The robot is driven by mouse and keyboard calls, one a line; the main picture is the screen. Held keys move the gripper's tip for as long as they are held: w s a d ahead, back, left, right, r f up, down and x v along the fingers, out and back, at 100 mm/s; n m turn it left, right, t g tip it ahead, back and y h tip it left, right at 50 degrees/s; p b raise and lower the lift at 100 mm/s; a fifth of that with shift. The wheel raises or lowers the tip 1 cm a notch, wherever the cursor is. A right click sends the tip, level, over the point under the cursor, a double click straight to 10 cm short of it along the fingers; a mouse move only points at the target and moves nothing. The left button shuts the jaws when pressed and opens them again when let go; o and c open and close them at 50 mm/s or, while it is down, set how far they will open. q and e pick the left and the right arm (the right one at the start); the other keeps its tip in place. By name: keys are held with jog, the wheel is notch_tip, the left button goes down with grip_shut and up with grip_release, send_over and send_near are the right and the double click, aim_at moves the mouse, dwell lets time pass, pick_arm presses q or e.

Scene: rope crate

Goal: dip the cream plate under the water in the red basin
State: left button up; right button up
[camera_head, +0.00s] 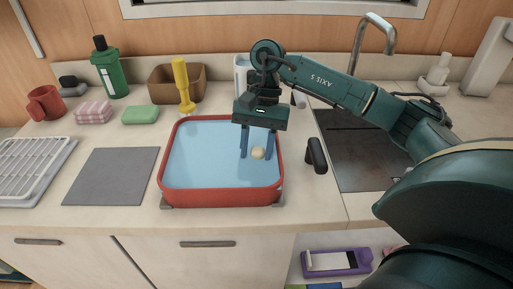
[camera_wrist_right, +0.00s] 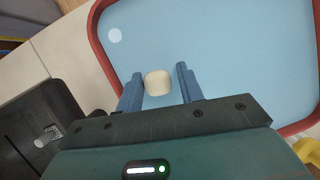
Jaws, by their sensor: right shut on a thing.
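The red basin (camera_head: 222,197) stands on the counter, filled with flat light-blue water (camera_head: 205,150). My right gripper (camera_head: 257,155) points down into the basin's right part, its blue fingers reaching the water. It is shut on the cream plate (camera_head: 258,152), of which only a small rounded cream piece shows between the fingers at the water surface. The right wrist view also shows this cream piece (camera_wrist_right: 157,82) between the fingertips; whether more of it lies under the water is hidden. My left gripper is in neither view.
A black upright object (camera_head: 316,155) stands close to the basin's right side, before the dark sink (camera_head: 360,150). A yellow-handled brush (camera_head: 182,82) and brown box (camera_head: 160,92) stand behind. A grey mat (camera_head: 110,176) lies left.

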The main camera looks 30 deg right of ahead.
jog(key=shift+f, duration=0.15)
jog(key=o, duration=1.3)
jog(key=shift+c, duration=0.2)
jog(key=shift+d+r, duration=0.1)
jog(key=shift+r, duration=0.1)
jog(key=p+v, duration=0.1)
jog(key=v, duration=1.2)
jog(key=shift+f, duration=0.1)
